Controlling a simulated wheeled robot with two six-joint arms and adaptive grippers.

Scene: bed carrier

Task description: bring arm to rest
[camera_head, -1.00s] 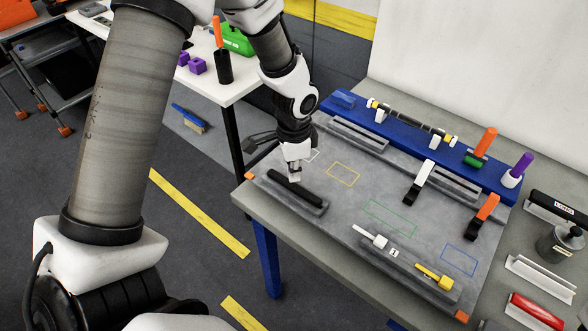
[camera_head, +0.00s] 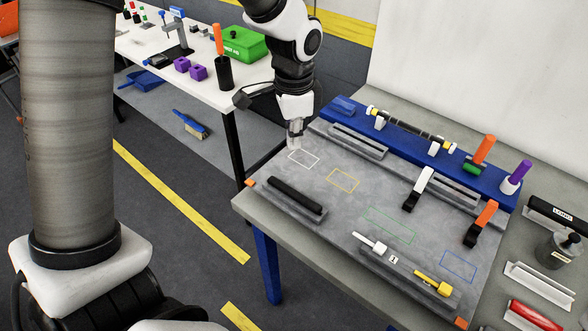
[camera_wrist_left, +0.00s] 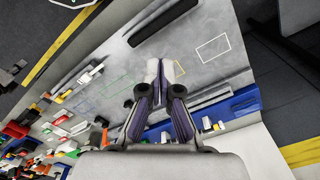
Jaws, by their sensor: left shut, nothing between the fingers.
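My left gripper (camera_head: 296,143) hangs above the back left part of the grey work board, near the white outlined rectangle (camera_head: 303,158). In the left wrist view its two fingers (camera_wrist_left: 160,75) are close together with nothing between them. The gripper is shut and empty. A black bar (camera_head: 297,195) lies in a grey holder at the board's front left, apart from the gripper; it also shows in the left wrist view (camera_wrist_left: 165,25). My right gripper is not in view.
A blue rail (camera_head: 340,106) with holders and a dark rod (camera_head: 409,123) runs along the board's back. Clamps with white (camera_head: 424,180) and orange (camera_head: 487,213) handles stand at the right. A white table (camera_head: 180,84) with a green box (camera_head: 243,44) stands at the left.

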